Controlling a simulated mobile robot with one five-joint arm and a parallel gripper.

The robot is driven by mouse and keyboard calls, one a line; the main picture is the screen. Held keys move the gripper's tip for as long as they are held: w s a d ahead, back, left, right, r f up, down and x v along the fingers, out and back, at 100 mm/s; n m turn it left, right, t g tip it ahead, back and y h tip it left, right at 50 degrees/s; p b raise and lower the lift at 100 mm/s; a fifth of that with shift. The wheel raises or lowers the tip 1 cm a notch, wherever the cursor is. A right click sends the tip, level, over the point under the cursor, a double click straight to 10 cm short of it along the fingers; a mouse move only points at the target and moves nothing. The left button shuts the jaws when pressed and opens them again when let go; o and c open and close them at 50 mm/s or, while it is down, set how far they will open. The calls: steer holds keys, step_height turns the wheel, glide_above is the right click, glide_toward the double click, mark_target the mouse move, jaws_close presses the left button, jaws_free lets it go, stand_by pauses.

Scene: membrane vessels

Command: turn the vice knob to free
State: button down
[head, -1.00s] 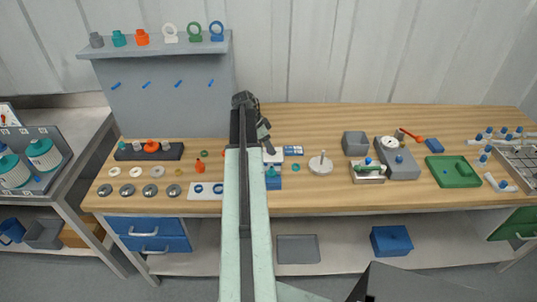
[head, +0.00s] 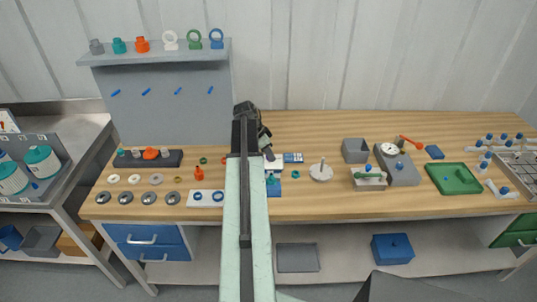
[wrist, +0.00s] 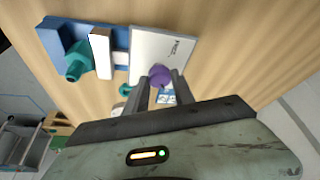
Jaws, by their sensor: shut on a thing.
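A purple round knob (wrist: 159,75) sits at the edge of a white labelled plate (wrist: 160,48) in the wrist view. My gripper (wrist: 161,84) is shut on this knob, one finger on each side. Beside the plate is the blue vice (wrist: 82,32), with a pale jaw bar and a teal fitting (wrist: 78,60) against it. In the head view the vice (head: 273,190) stands near the middle of the bench. My gripper (head: 268,155) is just behind it, and my arm hides part of this area. The knob's marking cannot be read.
A round plate with an upright pin (head: 321,172) stands right of the vice. A grey open box (head: 355,150) and a green tray (head: 453,178) are farther right. Several discs and a white strip (head: 207,198) lie left. Bare wood lies along the back.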

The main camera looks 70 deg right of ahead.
steer(key=n, duration=0.2)
steer(key=n+t, duration=0.1)
steer(key=n, duration=0.1)
steer(key=n+t, duration=0.1)
steer(key=n, duration=0.1)
steer(key=shift+s+a+h, duration=0.2)
steer(key=shift+s+h, duration=0.05)
steer(key=shift+h, duration=0.15)
steer(key=n+t, duration=0.2)
steer(key=n, duration=0.3)
steer(key=shift+s+n, duration=0.15)
steer(key=shift+n, duration=0.15)
steer(key=n+t, duration=0.1)
steer(key=n, duration=0.1)
steer(key=n+t, duration=0.1)
steer(key=n, duration=0.2)
steer(key=shift+s+d+y, duration=0.1)
steer(key=shift+d+y, duration=0.1)
steer(key=shift+y, duration=0.2)
steer(key=n+y, duration=0.1)
steer(key=n, duration=0.2)
steer(key=n+t, duration=0.1)
steer(key=n, duration=0.2)
steer(key=shift+s+d+y, duration=0.1)
steer(key=shift+y, duration=0.3)
steer(key=c, duration=1.1)
jaws_free()
steer(key=shift+o, duration=0.2)
